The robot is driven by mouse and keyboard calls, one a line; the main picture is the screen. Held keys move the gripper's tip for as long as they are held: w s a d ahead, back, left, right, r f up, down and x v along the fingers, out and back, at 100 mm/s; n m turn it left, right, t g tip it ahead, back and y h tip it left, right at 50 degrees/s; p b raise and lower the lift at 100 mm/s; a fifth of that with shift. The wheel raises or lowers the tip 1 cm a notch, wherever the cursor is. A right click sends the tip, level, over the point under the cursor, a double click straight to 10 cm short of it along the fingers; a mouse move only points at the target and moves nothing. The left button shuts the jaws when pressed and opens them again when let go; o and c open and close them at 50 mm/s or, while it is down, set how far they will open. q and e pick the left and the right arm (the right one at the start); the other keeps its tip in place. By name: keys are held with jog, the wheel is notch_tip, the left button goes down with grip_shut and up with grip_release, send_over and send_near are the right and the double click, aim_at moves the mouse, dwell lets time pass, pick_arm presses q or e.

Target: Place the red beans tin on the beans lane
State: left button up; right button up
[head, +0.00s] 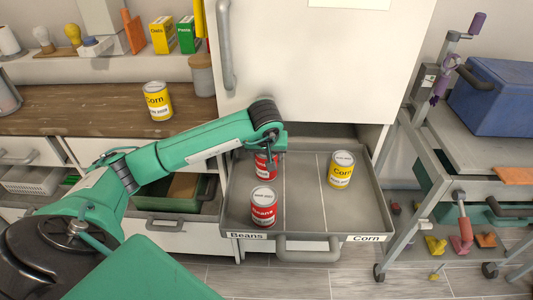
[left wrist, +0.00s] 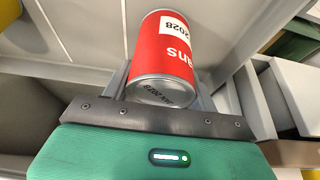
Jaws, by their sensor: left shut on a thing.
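My left gripper (head: 268,155) is shut on a red beans tin (head: 266,168), partly hidden by the gripper in the head view. In the left wrist view the tin (left wrist: 165,45) sits between the fingers of the gripper (left wrist: 160,92). This tin is in or just above the left lane of the pulled-out grey tray (head: 300,222), which bears the "Beans" label (head: 247,236) at its front. I cannot tell whether it touches the tray floor. A second red beans tin (head: 263,207) stands upright in front of it in the same lane. My right gripper is not in view.
A yellow corn tin (head: 341,170) stands in the right lane, above the "Corn" label (head: 364,238). Another corn tin (head: 157,101) stands on the wooden counter (head: 80,112). The middle lane is empty. A white door panel (head: 310,70) rises behind the tray; a cart (head: 450,150) stands right.

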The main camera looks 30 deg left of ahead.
pick_arm(q)
jog(key=shift+f, duration=0.15)
jog(key=o, duration=1.3)
jog(key=shift+r, duration=0.25)
jog(key=v, duration=1.1)
jog(key=shift+s+d+r, duration=0.15)
jog(key=shift+d+r, duration=0.05)
jog(key=shift+r, duration=0.15)
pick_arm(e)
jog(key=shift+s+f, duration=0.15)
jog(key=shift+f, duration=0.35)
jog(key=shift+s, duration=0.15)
pick_arm(q)
jog(key=shift+s+f, duration=0.1)
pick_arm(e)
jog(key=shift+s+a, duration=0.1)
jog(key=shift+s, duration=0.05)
